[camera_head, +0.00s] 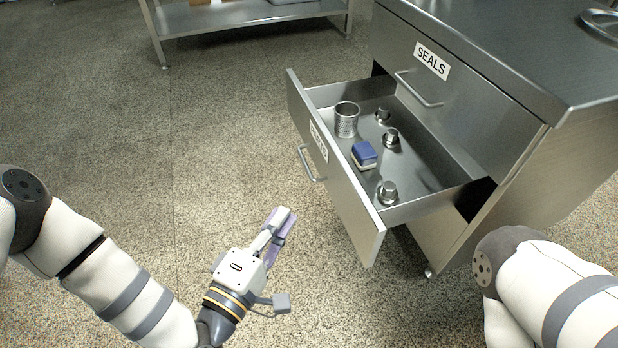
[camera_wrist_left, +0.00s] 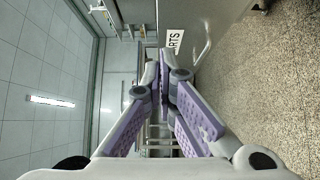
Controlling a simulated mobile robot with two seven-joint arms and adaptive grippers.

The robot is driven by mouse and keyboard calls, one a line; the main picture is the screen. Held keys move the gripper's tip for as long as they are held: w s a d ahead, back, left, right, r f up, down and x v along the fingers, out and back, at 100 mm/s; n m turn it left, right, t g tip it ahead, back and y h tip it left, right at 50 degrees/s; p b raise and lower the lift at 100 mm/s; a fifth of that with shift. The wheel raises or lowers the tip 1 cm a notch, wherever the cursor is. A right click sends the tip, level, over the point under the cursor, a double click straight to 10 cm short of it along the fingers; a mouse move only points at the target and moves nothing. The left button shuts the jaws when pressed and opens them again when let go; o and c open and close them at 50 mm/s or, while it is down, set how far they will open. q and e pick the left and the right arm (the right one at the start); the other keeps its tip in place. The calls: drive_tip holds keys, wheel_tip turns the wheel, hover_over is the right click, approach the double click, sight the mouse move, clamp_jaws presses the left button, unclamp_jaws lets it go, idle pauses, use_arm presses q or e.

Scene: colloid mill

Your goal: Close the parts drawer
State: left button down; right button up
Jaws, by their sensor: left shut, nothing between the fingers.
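The parts drawer (camera_head: 372,222) is the lower drawer of the steel cabinet and stands pulled well out. Its front carries a bar handle (camera_head: 312,165) and a label seen at a slant; in the left wrist view the label (camera_wrist_left: 175,43) shows "RTS", with the handle (camera_wrist_left: 203,45) beside it. My left gripper (camera_head: 283,213) is shut and empty, in front of the drawer front and to the left of it in the head view, apart from it. Its closed fingers (camera_wrist_left: 165,62) point toward the label area in the left wrist view. My right gripper is out of view.
The drawer holds a perforated metal cup (camera_head: 346,119), a blue and pale block (camera_head: 364,154) and several metal fittings (camera_head: 387,191). The upper drawer (camera_head: 455,95), labelled "SEALS", is closed. A steel shelf table (camera_head: 240,15) stands at the back. The floor left of the drawer is clear.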

use_arm(q)
drive_tip(key=w+d+b, duration=0.1)
drive_tip(key=w+d, duration=0.1)
drive_tip(key=w, duration=0.1)
drive_tip(key=w+d+b, duration=0.1)
drive_tip(key=w+d, duration=0.2)
drive_tip(key=w+d+b, duration=0.1)
drive_tip(key=w+d, duration=0.2)
drive_tip(key=shift+d+r, duration=0.25)
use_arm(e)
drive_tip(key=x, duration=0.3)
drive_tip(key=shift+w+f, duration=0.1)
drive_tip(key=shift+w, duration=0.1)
